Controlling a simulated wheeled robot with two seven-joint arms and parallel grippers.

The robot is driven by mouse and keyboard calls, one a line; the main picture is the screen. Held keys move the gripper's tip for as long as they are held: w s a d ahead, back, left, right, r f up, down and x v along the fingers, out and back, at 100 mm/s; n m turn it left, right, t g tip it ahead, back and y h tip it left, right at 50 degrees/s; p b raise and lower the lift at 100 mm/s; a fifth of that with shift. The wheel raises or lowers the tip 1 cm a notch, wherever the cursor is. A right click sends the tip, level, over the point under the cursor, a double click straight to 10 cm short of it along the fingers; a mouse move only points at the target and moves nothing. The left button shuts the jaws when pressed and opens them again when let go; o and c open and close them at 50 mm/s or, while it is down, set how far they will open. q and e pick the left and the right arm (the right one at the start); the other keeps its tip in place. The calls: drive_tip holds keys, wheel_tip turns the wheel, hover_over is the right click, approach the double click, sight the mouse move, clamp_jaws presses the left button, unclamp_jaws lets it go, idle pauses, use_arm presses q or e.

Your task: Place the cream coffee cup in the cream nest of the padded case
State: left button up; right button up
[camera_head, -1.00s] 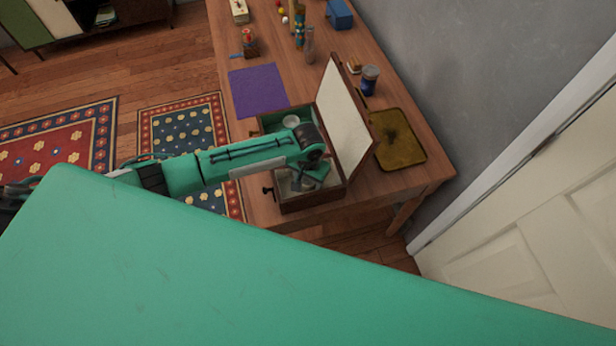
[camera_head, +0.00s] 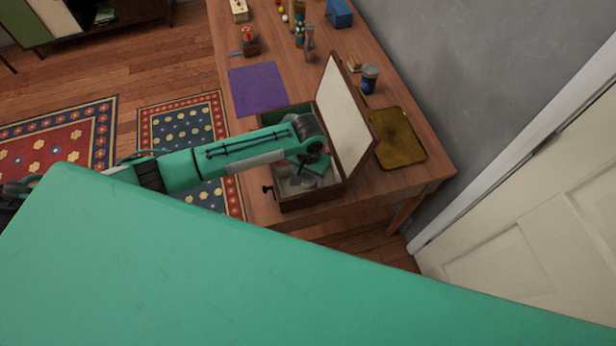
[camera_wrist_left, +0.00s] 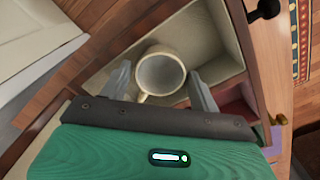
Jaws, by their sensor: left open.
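The padded case (camera_head: 315,199) stands open on the table, its pale-lined lid (camera_head: 344,119) raised. In the left wrist view, the cream coffee cup (camera_wrist_left: 160,73) sits in the cream-lined nest (camera_wrist_left: 213,42), its open mouth facing the camera and its handle toward my gripper. My left gripper (camera_wrist_left: 160,77) is open, with one finger on each side of the cup; contact with it cannot be made out. In the head view, my left gripper (camera_head: 303,181) is low inside the case, and I cannot make out the cup there. My right gripper is not in view.
A reddish compartment (camera_wrist_left: 236,115) adjoins the cream nest. A tarnished yellow tray (camera_head: 400,139) lies behind the lid. A purple mat (camera_head: 257,89) and a blue jar (camera_head: 369,78) are farther back. My arm crosses over the case's near left side.

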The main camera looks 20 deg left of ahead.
sight(309, 183)
use_arm(q)
wheel_tip(309, 183, up, 10)
drive_tip(key=b, duration=0.1)
drive_tip(key=shift+f, duration=0.15)
idle(0.5)
